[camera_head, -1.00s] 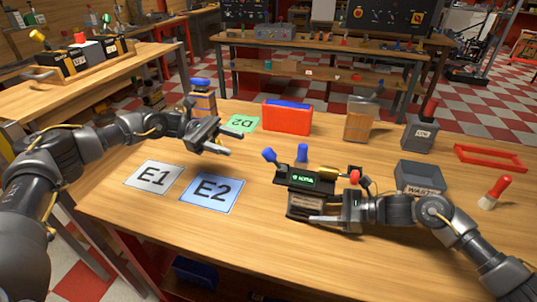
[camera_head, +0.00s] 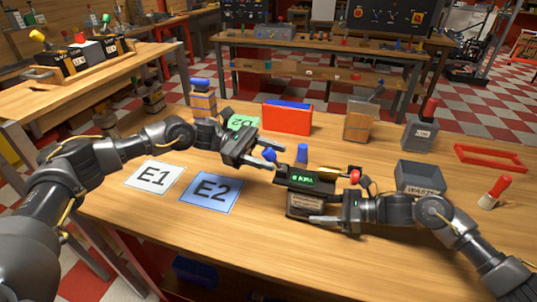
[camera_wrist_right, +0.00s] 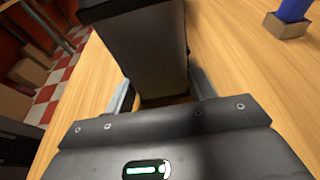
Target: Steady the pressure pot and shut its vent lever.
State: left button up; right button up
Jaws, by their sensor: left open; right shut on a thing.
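The pressure pot (camera_head: 304,202) stands on the table, a dark-topped box with a green readout (camera_head: 303,179). A blue-tipped lever (camera_head: 269,154) sticks up at its left end, and a red knob (camera_head: 355,177) is at its right. My right gripper (camera_head: 318,219) is shut on the pot's body. In the right wrist view the pot (camera_wrist_right: 145,50) is between the two fingers. My left gripper (camera_head: 258,160) is open, its fingers right at the blue lever tip. I cannot tell if they touch it.
A blue peg (camera_head: 302,154) on a block stands behind the pot. A red bin (camera_head: 287,119), wooden container (camera_head: 360,124) and grey waste bin (camera_head: 420,177) stand around. Cards E1 (camera_head: 154,177) and E2 (camera_head: 211,192) lie flat at left.

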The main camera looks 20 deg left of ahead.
aim_at(280, 165)
pick_arm(q)
grip_shut()
jog(key=shift+d+r+y, duration=0.15)
jog(key=shift+y, duration=0.25)
pick_arm(e)
jog(key=shift+w, duration=0.1)
dwell(0.6)
pick_arm(q)
jog(key=shift+d+r+t+y, duration=0.35)
jog(key=shift+d+y, duration=0.15)
jog(key=shift+y, duration=0.6)
jog(key=y, duration=0.1)
jog(key=d+n+y, duration=0.1)
jog(key=y, duration=0.1)
jog(key=shift+d+r, duration=0.15)
jog(key=shift+d, duration=0.1)
jog(key=shift+d+y, duration=0.55)
jog(key=shift+y, duration=0.75)
